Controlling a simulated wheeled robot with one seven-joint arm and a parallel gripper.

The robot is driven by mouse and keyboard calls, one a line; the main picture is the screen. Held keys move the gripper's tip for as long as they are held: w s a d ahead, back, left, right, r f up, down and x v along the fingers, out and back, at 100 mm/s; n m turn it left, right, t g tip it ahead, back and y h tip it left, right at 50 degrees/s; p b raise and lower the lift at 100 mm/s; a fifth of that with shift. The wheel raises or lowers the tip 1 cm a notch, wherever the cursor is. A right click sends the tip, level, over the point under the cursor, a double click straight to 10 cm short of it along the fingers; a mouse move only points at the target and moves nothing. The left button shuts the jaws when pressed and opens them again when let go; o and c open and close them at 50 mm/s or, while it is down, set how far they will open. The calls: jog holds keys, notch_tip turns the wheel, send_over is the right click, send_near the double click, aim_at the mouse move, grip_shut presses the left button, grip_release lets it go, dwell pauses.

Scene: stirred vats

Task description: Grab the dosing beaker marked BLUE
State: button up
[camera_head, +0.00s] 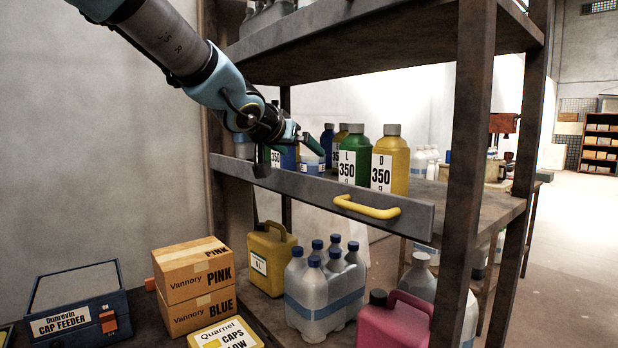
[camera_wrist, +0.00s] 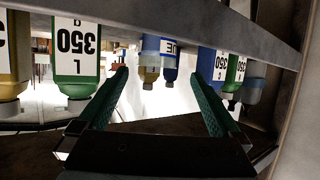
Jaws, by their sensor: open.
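In the wrist view, which is upside down, the beaker (camera_wrist: 152,43) shows between the two green fingers of my gripper (camera_wrist: 160,72). Its label is partly visible and reads "UE"; the rest is cut off or hidden. The fingers are open on either side with nothing between the pads. The beaker looks a little beyond the fingertips; I cannot tell the exact gap.
A green bottle marked L 350 (camera_head: 354,155) and a yellow one marked D 350 (camera_head: 390,162) stand right of the beaker. A blue 350 bottle (camera_wrist: 208,64) stands on the other side. The shelf's front rail (camera_head: 310,188) carries a yellow handle (camera_head: 367,207).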

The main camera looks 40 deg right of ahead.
aim_at(317, 162)
jog(key=b+x, duration=0.1)
jog(key=x, duration=0.4)
jog(key=shift+d, duration=0.2)
jog(key=shift+b+x, duration=0.35)
jog(key=shift+x, duration=2.3)
jog(key=shift+s, duration=0.15)
jog(key=shift+c, duration=0.3)
jog(key=c, duration=1.4)
